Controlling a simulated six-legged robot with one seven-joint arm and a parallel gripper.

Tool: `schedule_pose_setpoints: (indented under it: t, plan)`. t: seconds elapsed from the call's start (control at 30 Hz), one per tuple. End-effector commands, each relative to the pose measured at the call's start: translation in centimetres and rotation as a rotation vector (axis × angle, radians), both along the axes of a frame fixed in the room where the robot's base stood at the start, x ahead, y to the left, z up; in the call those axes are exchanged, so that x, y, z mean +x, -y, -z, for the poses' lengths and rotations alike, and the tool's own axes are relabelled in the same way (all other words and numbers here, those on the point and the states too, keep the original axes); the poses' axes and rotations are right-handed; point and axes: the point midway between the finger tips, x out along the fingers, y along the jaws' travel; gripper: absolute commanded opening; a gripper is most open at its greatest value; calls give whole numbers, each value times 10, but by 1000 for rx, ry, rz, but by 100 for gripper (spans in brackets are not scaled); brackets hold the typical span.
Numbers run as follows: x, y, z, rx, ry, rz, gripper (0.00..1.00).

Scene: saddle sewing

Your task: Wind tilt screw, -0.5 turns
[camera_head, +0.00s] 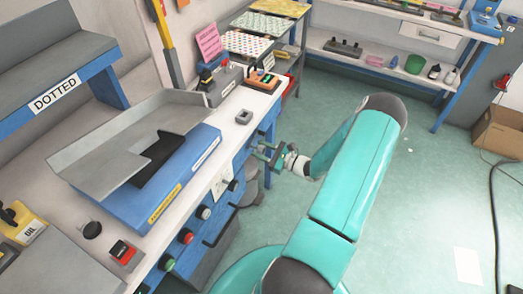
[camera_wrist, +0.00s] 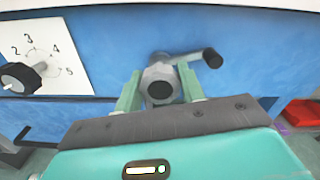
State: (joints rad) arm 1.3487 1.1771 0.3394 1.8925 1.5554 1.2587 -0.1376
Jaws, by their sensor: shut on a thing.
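The tilt screw (camera_wrist: 160,83) shows in the wrist view as a grey hexagonal hub with a dark round centre. It sticks out from a blue panel, and a short crank arm runs right from it to a black knob (camera_wrist: 212,58). My gripper (camera_wrist: 160,74) is shut on the hub, with one green finger on its left and one on its right. In the head view my gripper (camera_head: 268,153) is at the blue bench front, near its far right corner. The screw is too small to make out clearly there.
A black dial knob (camera_wrist: 22,78) on a white numbered plate (camera_wrist: 45,50) is left of the screw. In the head view, several knobs line the bench front, and a blue machine with a grey tray (camera_head: 90,150) stands on top. Open green floor (camera_head: 430,190) lies right.

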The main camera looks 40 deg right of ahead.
Motion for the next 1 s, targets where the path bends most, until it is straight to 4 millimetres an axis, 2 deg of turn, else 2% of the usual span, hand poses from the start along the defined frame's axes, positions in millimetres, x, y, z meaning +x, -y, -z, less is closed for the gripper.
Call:
schedule_pose_setpoints:
  t: [0.6,1.0]
  plan:
    - [-2,2,1,538,-194,4,16]
    - [-3,3,1,752,-270,4,16]
